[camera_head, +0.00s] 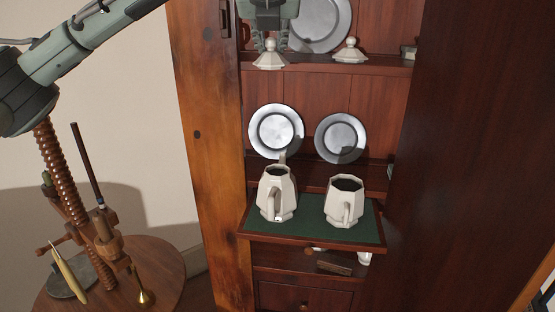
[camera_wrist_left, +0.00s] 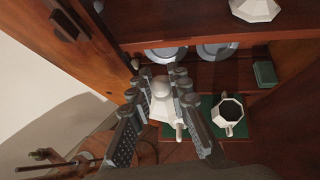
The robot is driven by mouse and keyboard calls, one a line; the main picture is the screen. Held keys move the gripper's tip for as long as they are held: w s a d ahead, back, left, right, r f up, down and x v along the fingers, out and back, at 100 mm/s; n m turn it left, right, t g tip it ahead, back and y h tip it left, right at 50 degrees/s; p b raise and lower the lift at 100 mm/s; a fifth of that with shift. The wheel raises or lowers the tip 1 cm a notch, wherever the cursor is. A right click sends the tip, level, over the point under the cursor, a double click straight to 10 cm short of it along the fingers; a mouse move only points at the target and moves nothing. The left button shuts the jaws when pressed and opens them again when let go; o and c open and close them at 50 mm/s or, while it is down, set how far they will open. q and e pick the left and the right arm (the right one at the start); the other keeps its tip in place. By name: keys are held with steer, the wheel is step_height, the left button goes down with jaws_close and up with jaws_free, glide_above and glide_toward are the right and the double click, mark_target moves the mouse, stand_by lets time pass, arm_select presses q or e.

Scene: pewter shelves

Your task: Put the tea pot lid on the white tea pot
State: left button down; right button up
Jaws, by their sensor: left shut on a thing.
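My left gripper (camera_head: 270,42) points down at the top of the cabinet, shut on a white faceted tea pot lid (camera_head: 269,61). In the left wrist view the lid (camera_wrist_left: 161,108) sits between the two fingers. A similar white lid (camera_head: 350,53) rests on the upper shelf to the right; it also shows in the left wrist view (camera_wrist_left: 256,8). Two white faceted pots stand upright and open-topped below: the left pot (camera_head: 274,196), under the held lid in the picture, and the right pot (camera_head: 343,206). My right gripper is not in view.
The pots stand on a green-topped pull-out board (camera_head: 320,232). Pewter plates (camera_head: 276,131) lean at the back. The upper shelf edge (camera_head: 325,66) and wooden side panel (camera_head: 208,150) are close to the gripper. A round table (camera_head: 150,285) with tools stands at left.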

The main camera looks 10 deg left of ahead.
arm_select(q)
steer(key=w+a+f+m+h, duration=0.1)
steer(key=a+f+m+h, duration=0.25)
steer(key=f, duration=0.35)
steer(key=m+h+p, duration=0.1)
steer(key=m+h, duration=0.2)
glide_above(278, 173)
steer(key=shift+g, duration=0.3)
step_height(278, 173, down, 14)
steer(key=shift+a+r, duration=0.1)
step_height(278, 173, down, 4)
steer(key=shift+f, duration=0.15)
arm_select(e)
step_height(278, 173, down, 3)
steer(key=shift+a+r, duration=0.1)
arm_select(q)
steer(key=c, duration=1.9)
jaws_free()
steer(key=o, duration=0.5)
steer(key=shift+c, duration=0.2)
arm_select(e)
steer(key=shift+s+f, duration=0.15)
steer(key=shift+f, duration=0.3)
